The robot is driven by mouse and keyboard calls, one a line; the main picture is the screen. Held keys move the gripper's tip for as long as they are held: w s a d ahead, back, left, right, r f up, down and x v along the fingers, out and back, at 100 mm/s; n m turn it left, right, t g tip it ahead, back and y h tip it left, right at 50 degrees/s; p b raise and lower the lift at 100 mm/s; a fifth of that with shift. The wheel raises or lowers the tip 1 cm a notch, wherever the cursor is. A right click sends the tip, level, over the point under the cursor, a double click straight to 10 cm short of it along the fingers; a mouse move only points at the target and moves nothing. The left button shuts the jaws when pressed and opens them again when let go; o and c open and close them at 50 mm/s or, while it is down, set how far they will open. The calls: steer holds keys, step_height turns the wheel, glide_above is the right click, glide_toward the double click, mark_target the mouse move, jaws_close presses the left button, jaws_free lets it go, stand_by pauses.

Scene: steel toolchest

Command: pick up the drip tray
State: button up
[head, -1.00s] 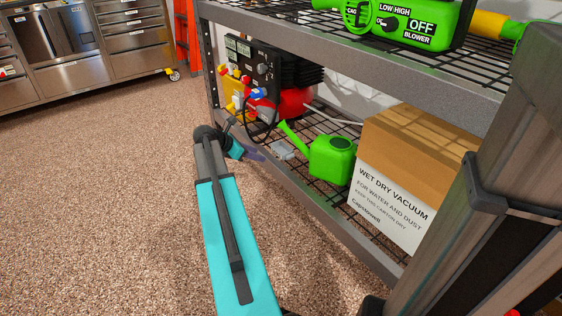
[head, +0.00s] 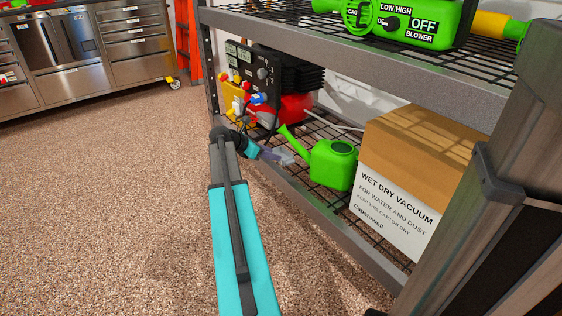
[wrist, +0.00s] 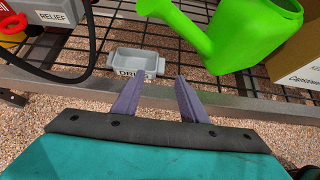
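The drip tray (wrist: 137,60) is a small grey open tray with a label on its front, resting on the black wire lower shelf. In the wrist view it lies just beyond my gripper (wrist: 153,82), whose two purple fingers are apart with nothing between them. The fingertips point at the tray's front side and look short of it. In the head view my gripper (head: 277,157) reaches over the shelf's front edge, and the drip tray (head: 287,160) is small and partly hidden by the fingers.
A green watering can (head: 333,164) stands right of the tray, its spout leaning over toward it. A wet dry vacuum carton (head: 400,185) is farther right. A compressor (head: 262,85) with a black hose stands to the left. The upper shelf (head: 360,50) hangs above; the floor in front is clear.

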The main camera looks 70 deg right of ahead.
mark_target(291, 160)
steer(key=shift+b+x, duration=0.9)
steer(key=shift+x, duration=1.65)
steer(key=shift+b+x, duration=1.35)
steer(key=shift+x, duration=1.4)
jaws_close()
